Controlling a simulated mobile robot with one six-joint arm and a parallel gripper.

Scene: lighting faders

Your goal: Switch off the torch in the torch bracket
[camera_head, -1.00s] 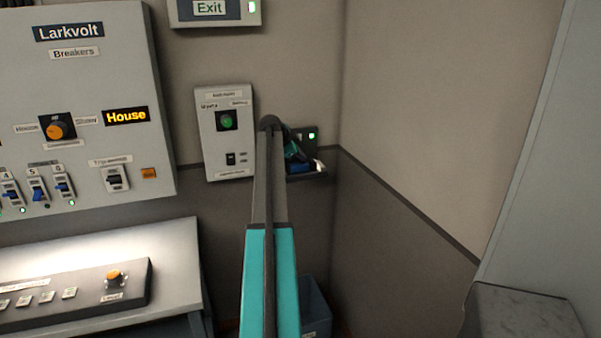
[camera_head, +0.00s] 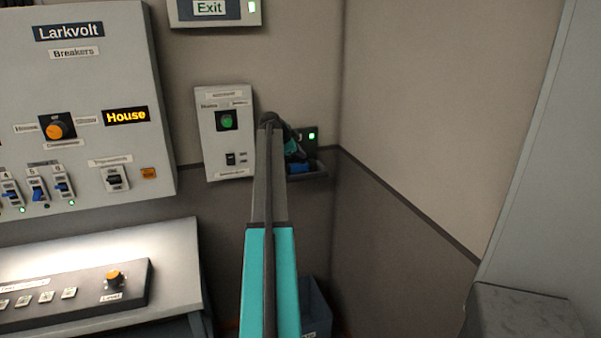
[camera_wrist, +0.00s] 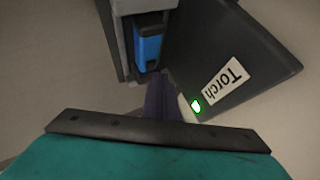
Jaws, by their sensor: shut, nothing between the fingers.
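The blue torch (camera_head: 300,168) lies in the torch bracket (camera_head: 321,173) on the back wall near the corner. No bright glow shows at its right end. The torch (camera_wrist: 148,48) shows in the wrist view between the bracket's grey sides. A dark plate (camera_wrist: 225,55) beside it bears a "Torch" label and a lit green lamp (camera_wrist: 196,106). My gripper (camera_wrist: 158,82) is shut and empty, its dark fingers close by the torch's near end. I cannot tell whether they touch it. In the head view my arm hides part of the bracket, and the fingertips are not clear.
A small white switch panel (camera_head: 216,159) is on the wall just left of my arm. The Larkvolt breaker panel (camera_head: 85,85) and a desk console (camera_head: 80,295) are farther left. A blue-grey bin (camera_head: 314,308) stands below. The wall right of the corner is bare.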

